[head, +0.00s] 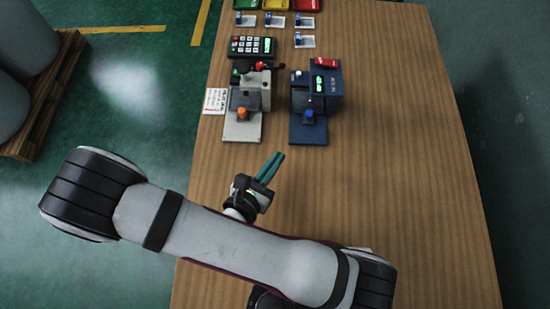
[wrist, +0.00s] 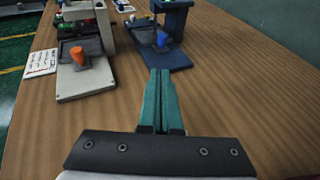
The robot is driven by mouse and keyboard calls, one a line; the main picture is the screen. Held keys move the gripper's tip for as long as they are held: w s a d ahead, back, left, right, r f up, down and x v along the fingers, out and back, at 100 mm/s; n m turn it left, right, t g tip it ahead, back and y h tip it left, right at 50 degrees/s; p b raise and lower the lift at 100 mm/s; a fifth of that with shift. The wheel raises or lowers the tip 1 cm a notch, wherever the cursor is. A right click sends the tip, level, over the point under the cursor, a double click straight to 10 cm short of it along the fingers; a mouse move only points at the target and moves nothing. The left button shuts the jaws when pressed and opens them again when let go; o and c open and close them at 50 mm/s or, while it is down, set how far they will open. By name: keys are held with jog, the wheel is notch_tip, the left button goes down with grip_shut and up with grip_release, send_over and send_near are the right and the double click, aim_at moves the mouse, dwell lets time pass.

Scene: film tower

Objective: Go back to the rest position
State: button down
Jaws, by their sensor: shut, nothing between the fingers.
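My gripper (head: 270,168) is over the wooden table (head: 400,180), in front of two small machines. Its teal fingers are closed together with nothing between them. In the wrist view my gripper (wrist: 160,80) points toward the gap between the machines, apart from both. My arm stretches across the lower part of the head view and hides some of the near table.
The grey machine (head: 242,130) has an orange knob; the dark blue machine (head: 308,133) has a blue knob. A keypad (head: 252,46), small white holders (head: 275,20) and coloured trays (head: 275,4) are farther back. The table's right side is clear. A pallet (head: 45,110) stands left.

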jog(key=s+d+r+m+g+h, duration=0.25)
jog(key=d+r+m+g, duration=0.35)
jog(key=m, duration=0.4)
jog(key=s+d+r+m+g+h, duration=0.2)
jog(key=s+d+r+m+g, duration=0.15)
jog(key=d+m+g, duration=0.4)
jog(key=s+a+r+m+y, duration=0.2)
jog(key=m+y, duration=0.4)
jog(key=m, duration=0.3)
jog(key=s+a+r+m+y, duration=0.3)
jog(key=r+m+y, duration=0.2)
jog(key=m, duration=0.4)
jog(key=shift+s+a+m+t+y, duration=0.35)
jog(key=shift+a+y, duration=0.05)
jog(key=shift+y, duration=0.45)
